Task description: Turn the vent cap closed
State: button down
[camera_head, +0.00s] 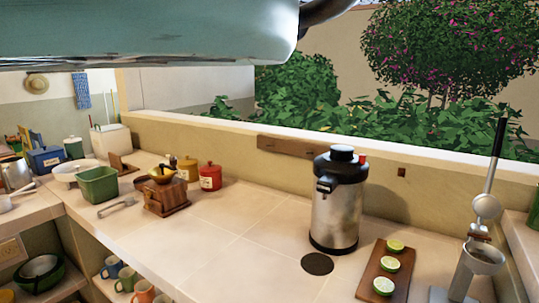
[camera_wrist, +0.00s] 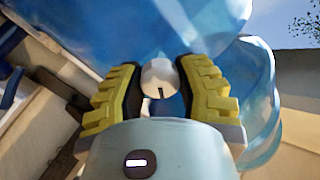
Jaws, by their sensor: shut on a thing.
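The vent cap (camera_wrist: 160,74) is a small pale round knob with a short dark line on its face. It shows in the wrist view against a large, shiny, translucent blue container (camera_wrist: 140,25). My gripper (camera_wrist: 160,80) has its two yellow and black fingers on either side of the cap and is shut on it. The dark line points down in the picture, towards my gripper's palm. The fingers hide parts of the container behind them. I cannot make out the cap, the blue container or my fingers in the head view.
In the head view, a steel urn (camera_head: 335,210) stands on the tiled counter (camera_head: 225,245). A board with limes (camera_head: 384,268) and a lever press (camera_head: 470,260) stand at right. A red canister (camera_head: 210,177) and green tub (camera_head: 98,185) stand left. The middle counter is mostly clear.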

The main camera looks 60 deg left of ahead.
jog(key=m+p, duration=0.2)
jog(key=m, duration=0.4)
jog(key=m+p, duration=0.2)
jog(key=m, duration=0.2)
jog(key=shift+m+p, duration=0.65)
jog(key=shift+m, duration=0.55)
jog(key=shift+f, duration=0.1)
jog(key=c, duration=0.6)
grip_release()
jog(key=shift+o, duration=0.2)
jog(key=shift+s, duration=0.1)
jog(key=v, duration=1.1)
jog(key=shift+s+a, duration=0.15)
jog(key=shift+s, duration=0.2)
